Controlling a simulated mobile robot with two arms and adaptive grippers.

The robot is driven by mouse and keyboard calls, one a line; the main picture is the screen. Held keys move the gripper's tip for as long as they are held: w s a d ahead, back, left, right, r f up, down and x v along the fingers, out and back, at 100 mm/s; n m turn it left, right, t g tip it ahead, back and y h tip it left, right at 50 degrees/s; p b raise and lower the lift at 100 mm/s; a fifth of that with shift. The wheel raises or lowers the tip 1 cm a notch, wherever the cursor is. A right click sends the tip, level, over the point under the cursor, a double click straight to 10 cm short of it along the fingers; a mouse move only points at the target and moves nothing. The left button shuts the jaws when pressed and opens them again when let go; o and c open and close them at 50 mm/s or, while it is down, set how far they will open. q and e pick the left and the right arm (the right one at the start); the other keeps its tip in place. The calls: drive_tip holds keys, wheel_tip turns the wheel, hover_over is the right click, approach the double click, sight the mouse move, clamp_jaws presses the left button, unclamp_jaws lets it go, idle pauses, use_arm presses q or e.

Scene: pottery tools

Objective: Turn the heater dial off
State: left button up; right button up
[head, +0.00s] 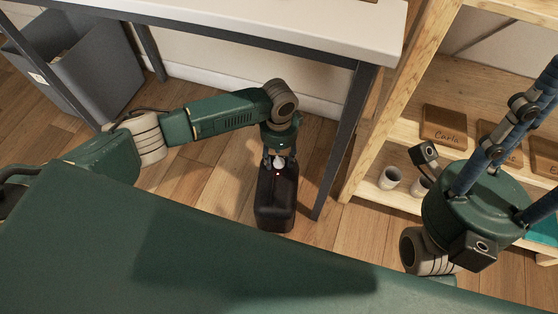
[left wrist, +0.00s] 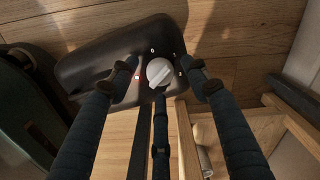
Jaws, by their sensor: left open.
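The heater (head: 275,208) is a dark box standing on the wooden floor beside the table leg. Its white round dial (left wrist: 160,73) has a raised ridge, with small white marks around it. A small red light glows on the heater near the dial. My left gripper (head: 279,157) points down over the heater's top. In the left wrist view my left gripper (left wrist: 158,74) is open, its dark fingers spread around the dial; I cannot tell whether they touch it. My right gripper (head: 510,130) is at the right, its fingertips partly cut off by the frame edge.
A white-topped table (head: 300,22) with dark metal legs stands above and behind the heater. A wooden shelf (head: 390,110) at the right holds name plaques and small cups (head: 390,178). A grey bin (head: 85,70) stands at the far left.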

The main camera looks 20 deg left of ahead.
use_arm(q)
drive_tip(key=shift+f, duration=0.45)
drive_tip(key=c, duration=1.1)
drive_tip(key=shift+c, duration=0.3)
